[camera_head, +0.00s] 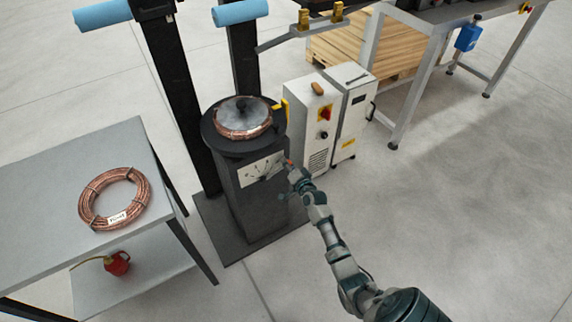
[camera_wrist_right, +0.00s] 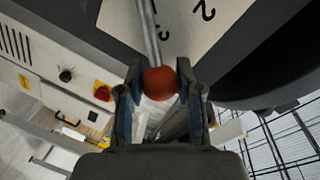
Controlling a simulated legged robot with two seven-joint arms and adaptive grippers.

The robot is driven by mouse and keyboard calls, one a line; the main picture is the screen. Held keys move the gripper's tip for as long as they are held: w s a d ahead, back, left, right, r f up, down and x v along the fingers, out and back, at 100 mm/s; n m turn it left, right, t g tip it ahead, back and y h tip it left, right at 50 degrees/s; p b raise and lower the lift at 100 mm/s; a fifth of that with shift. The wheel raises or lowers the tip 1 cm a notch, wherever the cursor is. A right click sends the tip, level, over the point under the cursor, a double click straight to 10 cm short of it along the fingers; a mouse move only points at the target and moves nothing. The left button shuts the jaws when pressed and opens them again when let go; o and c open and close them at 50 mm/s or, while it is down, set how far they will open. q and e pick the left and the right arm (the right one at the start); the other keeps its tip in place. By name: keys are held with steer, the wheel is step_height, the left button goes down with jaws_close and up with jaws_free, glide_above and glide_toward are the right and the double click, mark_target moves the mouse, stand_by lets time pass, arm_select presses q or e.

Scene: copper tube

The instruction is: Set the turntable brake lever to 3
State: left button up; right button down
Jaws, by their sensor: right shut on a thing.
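The brake lever shows in the right wrist view as a grey rod with a red-brown ball knob (camera_wrist_right: 159,83). My right gripper (camera_wrist_right: 160,88) is shut on the knob, one finger on each side. In the head view my right gripper (camera_head: 292,172) is at the right edge of the dial plate (camera_head: 258,170) on the dark turntable pedestal (camera_head: 262,205). The turntable (camera_head: 215,139) carries a copper coil (camera_head: 243,130). My left gripper is out of view.
A white control cabinet (camera_head: 308,115) with a red switch stands close to the right of the pedestal. A grey table (camera_head: 60,185) with another copper coil (camera_head: 113,198) is at the left. A red oil can (camera_head: 118,263) is on its lower shelf. The floor at right is clear.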

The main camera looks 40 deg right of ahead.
steer(key=shift+d+r, duration=0.1)
steer(key=shift+d, duration=0.1)
steer(key=c, duration=0.7)
jaws_free()
steer(key=shift+s+d, duration=0.1)
steer(key=shift+c, duration=0.2)
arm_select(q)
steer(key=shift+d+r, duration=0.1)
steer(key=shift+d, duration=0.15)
arm_select(e)
steer(key=shift+f, duration=0.25)
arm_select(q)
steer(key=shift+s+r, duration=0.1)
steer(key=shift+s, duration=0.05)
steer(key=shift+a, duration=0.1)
arm_select(e)
steer(key=v, duration=1.1)
steer(key=shift+s, duration=0.4)
